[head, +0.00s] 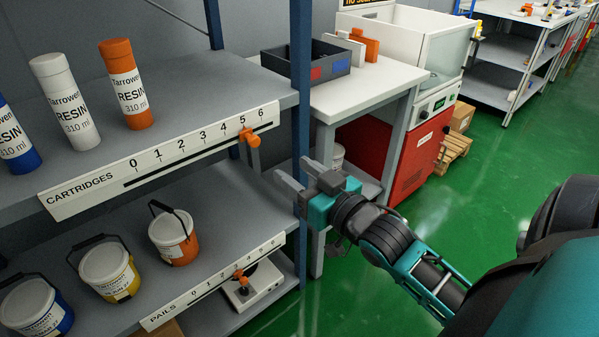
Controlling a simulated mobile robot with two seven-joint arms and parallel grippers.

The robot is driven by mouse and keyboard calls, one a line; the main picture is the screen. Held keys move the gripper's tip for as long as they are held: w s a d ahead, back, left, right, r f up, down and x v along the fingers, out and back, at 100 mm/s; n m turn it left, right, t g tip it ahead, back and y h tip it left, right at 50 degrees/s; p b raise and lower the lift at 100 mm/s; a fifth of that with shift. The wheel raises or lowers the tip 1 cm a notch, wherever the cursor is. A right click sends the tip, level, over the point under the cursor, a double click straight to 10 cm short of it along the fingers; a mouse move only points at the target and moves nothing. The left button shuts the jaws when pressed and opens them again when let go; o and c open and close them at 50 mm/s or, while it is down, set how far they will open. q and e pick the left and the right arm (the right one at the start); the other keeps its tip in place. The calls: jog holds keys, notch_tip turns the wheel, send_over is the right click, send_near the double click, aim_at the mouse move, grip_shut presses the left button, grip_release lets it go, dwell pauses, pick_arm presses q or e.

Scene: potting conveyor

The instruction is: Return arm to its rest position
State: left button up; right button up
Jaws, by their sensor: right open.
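My right arm comes in from the lower right. Its gripper (296,180) is open and empty, in front of the blue shelf post and to the right of the shelves. Its fingers point left and up. An orange slider (250,150) on the CARTRIDGES scale (160,165) sits near the 5 to 6 marks, a little left of the fingertips and apart from them. A second orange slider (241,278) is on the PAILS scale (215,285) below. My left gripper is not in view.
Resin cartridges in blue, white (66,100) and orange (126,84) stand on the upper shelf. Blue, yellow (110,271) and orange (173,238) pails stand on the lower shelf. A white bench (370,84) and red cabinet (415,155) stand behind my gripper. Green floor (490,180) is clear at right.

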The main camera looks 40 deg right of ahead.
jog(key=shift+s, duration=0.1)
pick_arm(q)
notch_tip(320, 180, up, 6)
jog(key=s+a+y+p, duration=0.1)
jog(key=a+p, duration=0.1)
jog(key=p, duration=0.7)
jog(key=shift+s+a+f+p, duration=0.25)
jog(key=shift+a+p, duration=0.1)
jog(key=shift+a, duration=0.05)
pick_arm(e)
jog(key=s+a+f+n+g+y, duration=0.1)
jog(key=s+a+f+n+g, duration=0.1)
jog(key=s+a+f+g, duration=0.5)
jog(key=s+a+f, duration=0.3)
jog(key=a+f, duration=0.2)
jog(key=f, duration=0.2)
jog(key=shift+s+f, duration=0.15)
jog(key=shift+a, duration=0.1)
dwell(0.8)
